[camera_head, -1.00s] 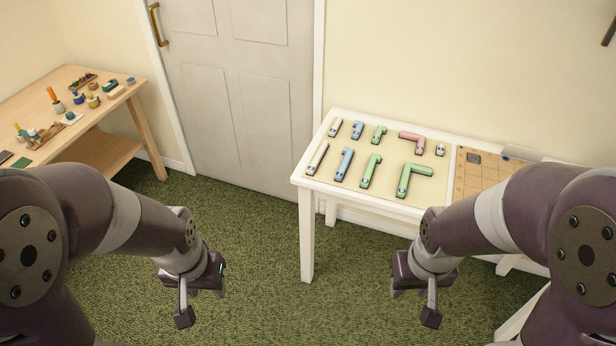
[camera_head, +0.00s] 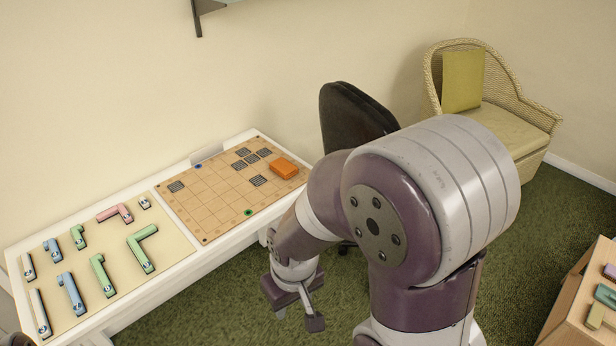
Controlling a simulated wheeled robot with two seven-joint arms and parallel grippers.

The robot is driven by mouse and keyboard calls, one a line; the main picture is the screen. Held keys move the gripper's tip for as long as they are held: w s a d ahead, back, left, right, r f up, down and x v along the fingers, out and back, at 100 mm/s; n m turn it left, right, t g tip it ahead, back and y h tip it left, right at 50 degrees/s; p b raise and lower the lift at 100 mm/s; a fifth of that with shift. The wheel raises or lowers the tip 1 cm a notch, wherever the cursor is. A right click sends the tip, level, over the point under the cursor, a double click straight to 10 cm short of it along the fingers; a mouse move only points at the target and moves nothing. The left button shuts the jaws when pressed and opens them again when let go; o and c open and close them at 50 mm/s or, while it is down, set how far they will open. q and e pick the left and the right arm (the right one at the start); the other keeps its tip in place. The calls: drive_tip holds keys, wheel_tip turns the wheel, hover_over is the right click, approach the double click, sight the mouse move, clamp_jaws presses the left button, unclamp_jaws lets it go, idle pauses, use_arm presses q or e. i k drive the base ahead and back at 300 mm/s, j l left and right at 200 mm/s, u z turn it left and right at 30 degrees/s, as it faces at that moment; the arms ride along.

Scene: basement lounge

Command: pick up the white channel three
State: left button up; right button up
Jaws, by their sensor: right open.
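Three white channel pieces lie on a pale mat (camera_head: 110,262) on a white table at the left. The longest white channel (camera_head: 41,313) is at the mat's near left corner. A shorter white channel (camera_head: 29,267) lies behind it, and a very short white one (camera_head: 144,202) is at the mat's far right corner. I cannot read any number on them. My right gripper (camera_head: 298,314) is open and empty, over the carpet in front of the table, well to the right of the white channels. My left gripper is not in view.
Blue, green and pink channels (camera_head: 115,213) share the mat. Beside it a wooden grid board (camera_head: 210,203) holds dark squares and an orange block (camera_head: 284,168). A black chair (camera_head: 350,115), a wicker armchair (camera_head: 500,110) and a wooden table (camera_head: 570,310) stand right.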

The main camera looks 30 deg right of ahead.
sight(45, 329)
drive_tip(key=z, duration=0.6)
drive_tip(key=u, duration=1.5)
drive_tip(key=i+j+u, duration=0.25)
drive_tip(key=i, duration=0.45)
drive_tip(key=i+l+u, duration=0.1)
drive_tip(key=i+u, duration=0.2)
drive_tip(key=i, duration=0.45)
